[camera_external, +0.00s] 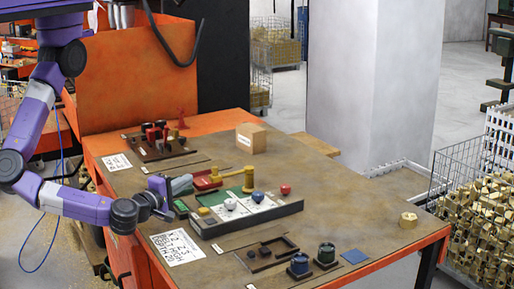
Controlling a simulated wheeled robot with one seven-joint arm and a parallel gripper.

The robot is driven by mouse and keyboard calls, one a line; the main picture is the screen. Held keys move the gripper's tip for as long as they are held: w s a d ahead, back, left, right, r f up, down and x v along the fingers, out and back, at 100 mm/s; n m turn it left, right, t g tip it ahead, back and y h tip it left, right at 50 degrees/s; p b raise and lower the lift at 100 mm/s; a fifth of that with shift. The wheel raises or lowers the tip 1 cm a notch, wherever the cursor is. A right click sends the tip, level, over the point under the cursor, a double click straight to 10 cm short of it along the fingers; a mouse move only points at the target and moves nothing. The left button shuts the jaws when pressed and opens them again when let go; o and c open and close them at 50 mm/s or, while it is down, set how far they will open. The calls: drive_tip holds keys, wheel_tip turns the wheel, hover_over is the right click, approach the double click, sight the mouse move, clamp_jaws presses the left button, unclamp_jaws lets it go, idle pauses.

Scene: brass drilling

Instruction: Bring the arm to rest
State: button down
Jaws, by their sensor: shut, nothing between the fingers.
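My purple and grey arm (72,203) comes down from the upper left and bends toward the table.
A grey tray (247,220) holds white cards with small knobs.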

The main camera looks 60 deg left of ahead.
drive_tip(key=shift+s+d, duration=0.25)
idle(0.5)
drive_tip(key=shift+w+d, duration=0.15)
drive_tip(key=s+a+m+h, duration=0.1)
drive_tip(key=a+m+h, duration=0.1)
drive_tip(key=a+m, duration=0.3)
drive_tip(key=s+a+f+m+h, duration=0.1)
drive_tip(key=s+a+m, duration=0.1)
drive_tip(key=a+m, duration=0.3)
drive_tip(key=s+a+m+h, duration=0.2)
drive_tip(key=a+m, duration=0.3)
drive_tip(key=a, duration=0.3)
drive_tip(key=shift+s+a+f+h, duration=0.1)
drive_tip(key=shift+s+f+h, duration=0.05)
drive_tip(key=shift+f+h, duration=0.2)
drive_tip(key=s+a+r+m+g+h, duration=0.1)
drive_tip(key=s+a+r+m+h, duration=0.1)
drive_tip(key=s+a+m, duration=0.4)
drive_tip(key=a+m, duration=0.2)
drive_tip(key=a, duration=0.2)
drive_tip(key=shift+r, duration=0.4)
